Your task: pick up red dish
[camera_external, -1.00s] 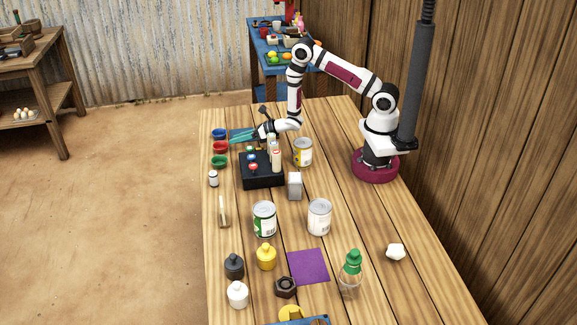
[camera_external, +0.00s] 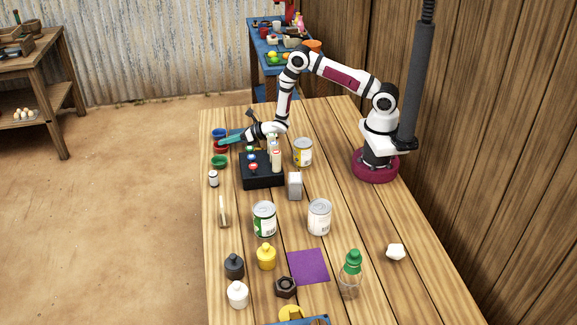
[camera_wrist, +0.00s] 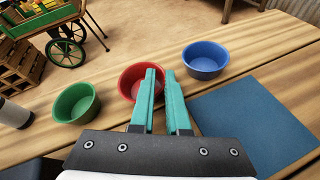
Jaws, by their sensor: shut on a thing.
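The red dish (camera_external: 220,148) stands near the table's left edge, between the blue dish (camera_external: 219,133) and the green dish (camera_external: 219,162). In the wrist view the red dish (camera_wrist: 131,82) is at the centre, with the blue dish (camera_wrist: 206,59) to its right and the green dish (camera_wrist: 76,103) to its left. My gripper (camera_wrist: 160,72) is shut on the red dish's rim, with its left teal finger inside the bowl and its right finger outside. The fingers hide the dish's right side. In the external view my gripper (camera_external: 228,140) reaches over the dish from the right.
A black box (camera_external: 262,172) with several coloured tops stands just right of the green dish. A small white bottle (camera_external: 213,179) stands nearby. A flat blue square (camera_wrist: 252,118) lies right of my fingers. Cans and bottles stand farther toward the front.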

